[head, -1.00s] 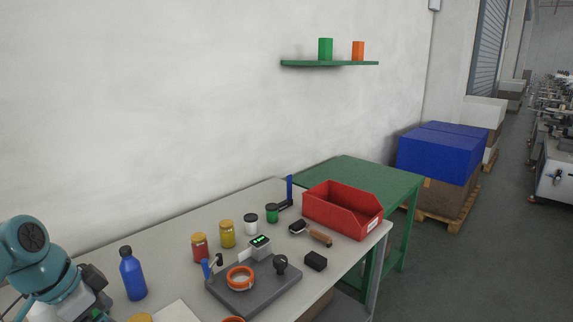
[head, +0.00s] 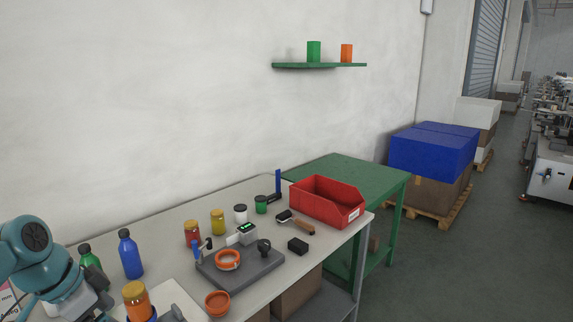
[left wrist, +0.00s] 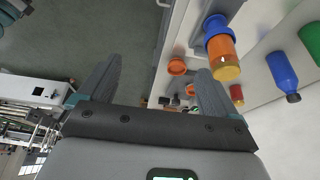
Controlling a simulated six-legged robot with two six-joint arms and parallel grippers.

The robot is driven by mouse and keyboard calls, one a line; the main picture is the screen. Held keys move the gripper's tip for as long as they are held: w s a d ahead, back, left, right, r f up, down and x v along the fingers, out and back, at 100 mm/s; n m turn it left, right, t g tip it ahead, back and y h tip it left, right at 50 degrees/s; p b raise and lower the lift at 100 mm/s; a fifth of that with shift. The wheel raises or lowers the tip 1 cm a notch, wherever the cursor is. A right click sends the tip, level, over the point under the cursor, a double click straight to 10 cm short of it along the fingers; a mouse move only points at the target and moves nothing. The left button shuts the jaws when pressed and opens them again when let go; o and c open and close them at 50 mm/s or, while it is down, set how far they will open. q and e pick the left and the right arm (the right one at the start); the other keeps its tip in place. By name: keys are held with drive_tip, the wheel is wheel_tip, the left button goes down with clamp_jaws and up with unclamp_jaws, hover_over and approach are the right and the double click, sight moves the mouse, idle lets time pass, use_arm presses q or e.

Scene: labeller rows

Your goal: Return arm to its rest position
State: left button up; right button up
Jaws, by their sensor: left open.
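My left arm comes in at the lower left of the head view, a teal arm whose dark wrist is partly cut off by the bottom edge. In the left wrist view my left gripper (left wrist: 155,90) is open, its two dark fingers wide apart with nothing between them. The bench top, an orange-yellow jar (left wrist: 222,58) in a blue ring holder (left wrist: 215,26) and a blue bottle (left wrist: 282,72) lie beyond the right finger. The same jar (head: 137,300) shows in the head view, right of the arm. My right gripper is not seen.
The pale bench (head: 150,225) carries a blue bottle (head: 131,256), a green bottle (head: 88,257), several small jars, a grey labelling device (head: 265,270) and a red bin (head: 312,201). A green table (head: 370,172) adjoins it. A shelf (head: 320,65) hangs on the wall.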

use_arm(q)
drive_tip(key=d+f+n+g, duration=0.15)
drive_tip(key=d+f, duration=0.35)
drive_tip(key=f, duration=0.7)
drive_tip(key=d+f+n, duration=0.3)
drive_tip(key=d+f, duration=0.2)
drive_tip(key=f, duration=0.6)
drive_tip(key=s+d+f+n+g, duration=0.1)
drive_tip(key=s+d+f+n, duration=0.1)
drive_tip(key=s+d+f, duration=0.3)
drive_tip(key=s+d+f+n+h, duration=0.1)
drive_tip(key=s+d+f+n, duration=0.2)
drive_tip(key=s+f, duration=1)
drive_tip(key=d, duration=0.3)
drive_tip(key=shift+s+d+g, duration=0.15)
drive_tip(key=shift+d+g, duration=0.1)
drive_tip(key=shift+g, duration=0.1)
drive_tip(key=shift+n, duration=0.25)
